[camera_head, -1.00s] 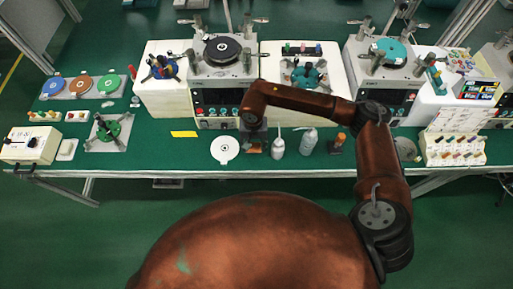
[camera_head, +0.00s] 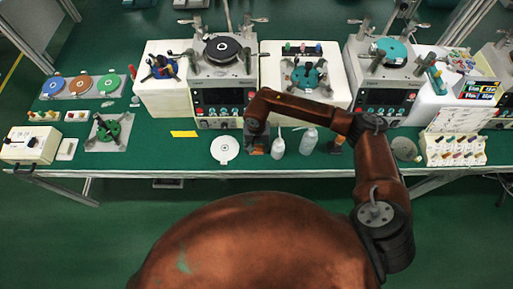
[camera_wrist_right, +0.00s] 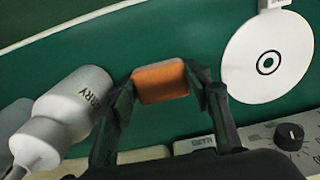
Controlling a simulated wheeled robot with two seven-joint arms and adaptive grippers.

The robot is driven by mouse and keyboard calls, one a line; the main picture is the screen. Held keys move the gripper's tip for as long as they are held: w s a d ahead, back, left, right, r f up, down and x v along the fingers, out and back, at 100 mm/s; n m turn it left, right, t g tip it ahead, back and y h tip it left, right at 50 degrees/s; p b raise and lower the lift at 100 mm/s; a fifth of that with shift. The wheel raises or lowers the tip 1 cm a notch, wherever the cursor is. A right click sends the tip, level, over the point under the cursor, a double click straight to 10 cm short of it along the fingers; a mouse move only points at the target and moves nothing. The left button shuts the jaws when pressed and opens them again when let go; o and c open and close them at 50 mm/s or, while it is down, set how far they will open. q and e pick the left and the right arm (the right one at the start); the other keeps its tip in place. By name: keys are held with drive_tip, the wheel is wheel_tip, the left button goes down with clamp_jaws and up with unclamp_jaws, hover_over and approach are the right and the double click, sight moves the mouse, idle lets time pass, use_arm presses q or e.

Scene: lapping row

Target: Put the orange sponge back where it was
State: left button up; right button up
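The orange sponge (camera_wrist_right: 160,82) is a small block with a greyish upper edge. In the right wrist view it sits between the two dark fingers of my right gripper (camera_wrist_right: 165,85), which touch it at both sides. In the head view my right gripper (camera_head: 257,143) points down over the bench between the white disc and the bottles. There the sponge is mostly hidden by the gripper, and I cannot tell whether it touches the bench. My left gripper is not in view.
A white bottle (camera_wrist_right: 62,112) is close at the left in the wrist view; another bottle (camera_head: 309,141) stands beside it in the head view. A white disc (camera_head: 224,149) lies on the green bench (camera_head: 160,152). Machines (camera_head: 222,100) stand behind. A yellow strip (camera_head: 184,134) lies further left.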

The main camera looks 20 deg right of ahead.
sight(257, 149)
drive_tip(key=shift+o, duration=0.5)
drive_tip(key=shift+r, duration=0.1)
drive_tip(key=shift+r, duration=0.15)
wheel_tip(257, 149, up, 12)
idle(2.6)
